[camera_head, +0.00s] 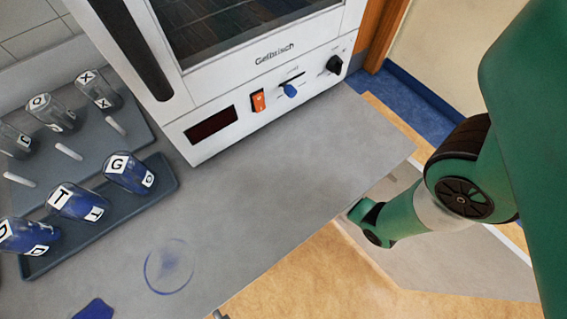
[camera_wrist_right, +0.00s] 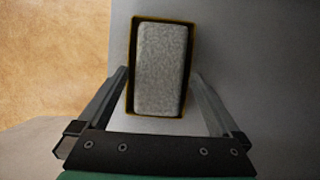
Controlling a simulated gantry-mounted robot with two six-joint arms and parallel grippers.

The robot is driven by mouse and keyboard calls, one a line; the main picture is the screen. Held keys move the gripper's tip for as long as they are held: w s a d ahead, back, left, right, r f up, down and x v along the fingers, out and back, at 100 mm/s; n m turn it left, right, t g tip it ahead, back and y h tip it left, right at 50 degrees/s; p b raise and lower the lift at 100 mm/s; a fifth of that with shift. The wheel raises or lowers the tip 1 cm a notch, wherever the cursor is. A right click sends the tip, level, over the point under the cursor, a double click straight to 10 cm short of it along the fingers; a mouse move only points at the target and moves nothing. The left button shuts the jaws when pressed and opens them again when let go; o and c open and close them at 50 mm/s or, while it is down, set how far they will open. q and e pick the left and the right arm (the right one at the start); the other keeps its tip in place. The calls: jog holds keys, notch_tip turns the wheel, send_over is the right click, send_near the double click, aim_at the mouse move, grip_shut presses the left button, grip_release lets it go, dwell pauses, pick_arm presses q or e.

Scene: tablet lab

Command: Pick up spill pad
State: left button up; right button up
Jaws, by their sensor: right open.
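A grey speckled block-like pad (camera_wrist_right: 161,68), which looks like the spill pad, shows in the right wrist view. It sits inside a dark holder with a yellow rim (camera_wrist_right: 162,19). My right gripper (camera_wrist_right: 160,74) is open and empty, with one finger on each side of the pad's holder in the picture. I cannot tell how far above the pad the fingertips are. In the head view my green right arm reaches down past the bench's right edge, and its fingers are hidden. My left gripper is in neither view.
A white oven-like device (camera_head: 258,88) stands at the back of the grey bench (camera_head: 262,205). At left are a dark tray (camera_head: 172,184) with blue-filled lettered vials and a rack with clear ones. A blue ring-shaped stain (camera_head: 168,266) marks the bench front. The bench's right side is clear.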

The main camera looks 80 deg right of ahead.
jog(key=shift+b+x, duration=0.6)
jog(key=shift+x, duration=0.15)
jog(key=shift+r, duration=0.15)
jog(key=c, duration=1.1)
jog(key=shift+c, duration=0.2)
jog(key=shift+r+p, duration=0.55)
jog(key=shift+p, duration=0.05)
notch_tip(320, 180, up, 3)
jog(key=p, duration=0.2)
jog(key=shift+r+p, duration=0.1)
jog(key=shift+p, duration=0.25)
jog(key=s+a+p, duration=0.5)
jog(key=s+a, duration=0.5)
jog(key=a, duration=0.5)
jog(key=shift+f+p, duration=0.3)
jog(key=shift+f, duration=0.1)
